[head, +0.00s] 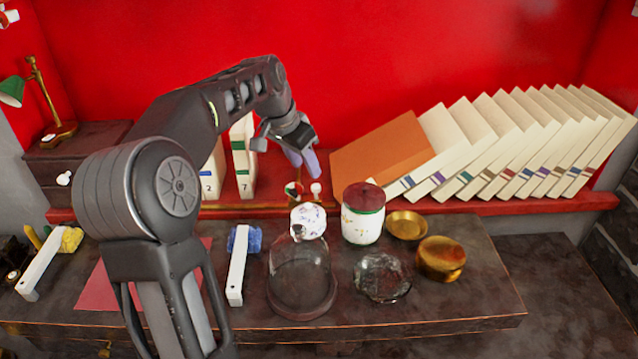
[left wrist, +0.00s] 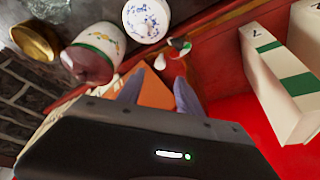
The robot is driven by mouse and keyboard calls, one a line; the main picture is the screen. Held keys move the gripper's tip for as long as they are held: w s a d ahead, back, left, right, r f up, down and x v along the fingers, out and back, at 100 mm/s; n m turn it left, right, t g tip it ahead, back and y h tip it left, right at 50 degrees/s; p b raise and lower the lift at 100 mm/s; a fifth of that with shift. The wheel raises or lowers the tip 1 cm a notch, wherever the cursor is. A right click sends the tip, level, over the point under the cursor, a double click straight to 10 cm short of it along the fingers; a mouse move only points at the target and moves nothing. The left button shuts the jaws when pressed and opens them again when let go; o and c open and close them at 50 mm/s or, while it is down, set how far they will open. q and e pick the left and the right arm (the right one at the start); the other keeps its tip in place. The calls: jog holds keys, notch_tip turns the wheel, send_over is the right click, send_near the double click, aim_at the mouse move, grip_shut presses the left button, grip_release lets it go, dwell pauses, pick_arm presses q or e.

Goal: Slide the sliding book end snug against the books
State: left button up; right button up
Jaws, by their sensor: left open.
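My right gripper is not in view.
Two upright binders (head: 243,160) stand on the shelf left of my gripper, partly behind my arm. In front are a white jar with a dark red lid (head: 363,222), a glass dome (head: 301,275), a brass pot (head: 441,259) and a brass dish (head: 406,224).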

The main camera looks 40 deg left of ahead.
aim_at(315, 186)
pick_arm(q)
jog(key=shift+p+x, duration=0.3)
jog(key=shift+x, duration=3.65)
grip_shut()
